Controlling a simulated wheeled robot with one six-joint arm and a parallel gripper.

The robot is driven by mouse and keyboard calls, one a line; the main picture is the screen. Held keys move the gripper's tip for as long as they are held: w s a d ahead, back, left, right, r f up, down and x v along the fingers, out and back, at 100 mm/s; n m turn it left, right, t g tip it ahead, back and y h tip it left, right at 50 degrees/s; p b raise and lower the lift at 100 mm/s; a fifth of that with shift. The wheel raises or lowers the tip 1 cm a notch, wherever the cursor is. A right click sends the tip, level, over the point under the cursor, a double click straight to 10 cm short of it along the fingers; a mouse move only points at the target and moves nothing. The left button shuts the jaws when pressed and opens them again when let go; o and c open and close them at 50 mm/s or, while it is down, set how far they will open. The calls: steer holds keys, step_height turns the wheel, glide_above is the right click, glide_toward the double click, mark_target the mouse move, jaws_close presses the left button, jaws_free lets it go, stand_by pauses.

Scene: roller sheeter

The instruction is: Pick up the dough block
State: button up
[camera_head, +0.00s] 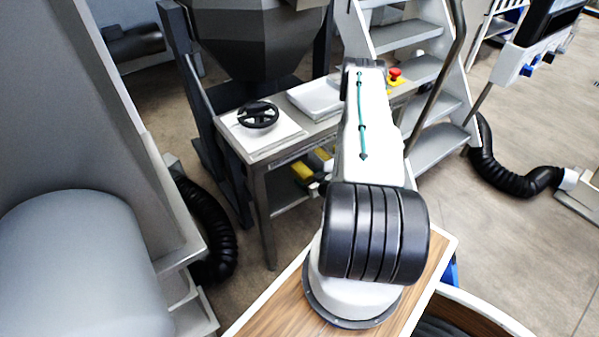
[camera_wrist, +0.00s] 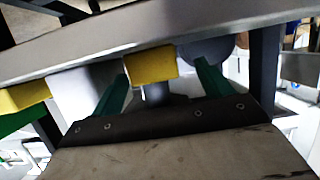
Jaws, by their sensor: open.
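No piece can be named the dough block for sure. A yellow block (camera_wrist: 150,62) shows in the wrist view, just beyond and between the fingertips, below a grey metal edge (camera_wrist: 100,45). A second yellow piece (camera_wrist: 25,95) is at the far left. In the head view, yellow pieces (camera_head: 303,171) show under the worktable (camera_head: 262,168), partly hidden by my arm. My gripper (camera_wrist: 162,70) has its two green fingers apart, with nothing clearly held between them. Whether a finger touches the yellow block cannot be told.
A black handwheel (camera_head: 259,114) on a white plate and a pale tray-like piece (camera_head: 316,97) are on the worktable. A red stop button (camera_head: 395,75) is beside my arm. Steps (camera_head: 440,147) stand to the right. Black hoses lie on the floor. Open floor is at the right.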

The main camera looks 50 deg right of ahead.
mark_target(302, 175)
steer(key=x, duration=0.5)
steer(key=shift+w+d, duration=0.25)
steer(key=shift+d, duration=0.15)
steer(key=shift+r, duration=0.1)
steer(key=c, duration=1.2)
